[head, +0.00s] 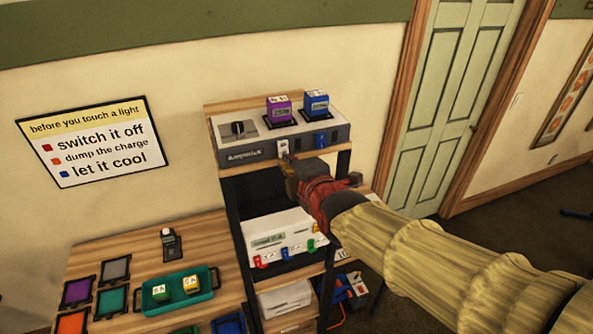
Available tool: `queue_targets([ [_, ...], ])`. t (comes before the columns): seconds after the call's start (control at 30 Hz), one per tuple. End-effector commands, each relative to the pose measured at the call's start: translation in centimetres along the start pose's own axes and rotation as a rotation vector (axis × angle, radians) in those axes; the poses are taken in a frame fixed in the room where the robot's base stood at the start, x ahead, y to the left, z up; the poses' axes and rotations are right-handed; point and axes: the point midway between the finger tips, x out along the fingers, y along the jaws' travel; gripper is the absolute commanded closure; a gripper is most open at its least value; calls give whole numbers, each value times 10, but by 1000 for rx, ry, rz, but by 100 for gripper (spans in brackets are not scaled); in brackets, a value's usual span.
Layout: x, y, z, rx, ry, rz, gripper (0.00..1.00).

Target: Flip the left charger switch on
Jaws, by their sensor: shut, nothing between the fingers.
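The grey-and-white charger (240,145) stands on the top shelf of the rack. A purple battery block (279,110) and a blue battery block (315,104) sit upright in its top. The left charger switch (283,147) is a small pale piece on the front face below the purple block. A blue piece (320,139) is on the front below the blue block. My gripper (287,161) is shut and empty, just below and in front of the left switch. I cannot tell whether they touch, or which way the switch is set. My red wrist hides part of the shelf edge.
A white box (277,232) with coloured clips is on the shelf below, partly behind my arm. A green tray (178,305) with two blocks and several coloured pads lie on the wooden table at left. A green door (450,100) stands behind at right.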

Motion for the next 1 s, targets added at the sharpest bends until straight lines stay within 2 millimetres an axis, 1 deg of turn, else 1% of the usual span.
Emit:
queue_targets([
  [0.1,9,0,0,0,0,-2,100],
  [0.2,13,0,0,-1,0,-1,100],
  [0.67,15,-2,0,0,0,7,100],
  [1.0,25,-9,0,0,0,90,100],
])
